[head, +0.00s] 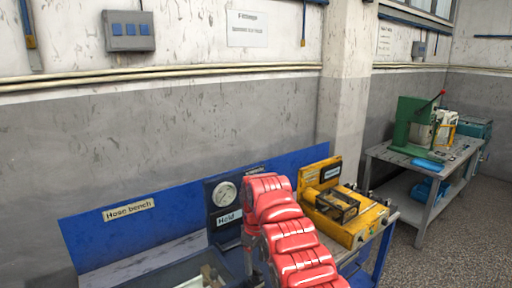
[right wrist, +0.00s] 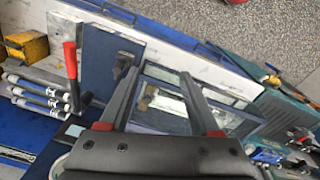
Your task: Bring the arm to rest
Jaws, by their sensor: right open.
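My right arm (head: 290,245), red and segmented, rises from the bottom of the head view in front of the hose bench. Its gripper is mostly hidden behind the arm there. In the right wrist view my right gripper (right wrist: 160,73) shows two dark fingers spread apart with nothing held between them. Below and beyond the fingers is a shallow tray (right wrist: 160,120) with small brownish and pale pieces. My left gripper is not in view.
The bench has a blue back panel (head: 150,222), a pressure gauge (head: 225,194) and a yellow unit (head: 345,213). A red-handled lever (right wrist: 70,60) and several pale rods (right wrist: 38,95) lie left of the fingers. A grey table (head: 425,165) stands farther right.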

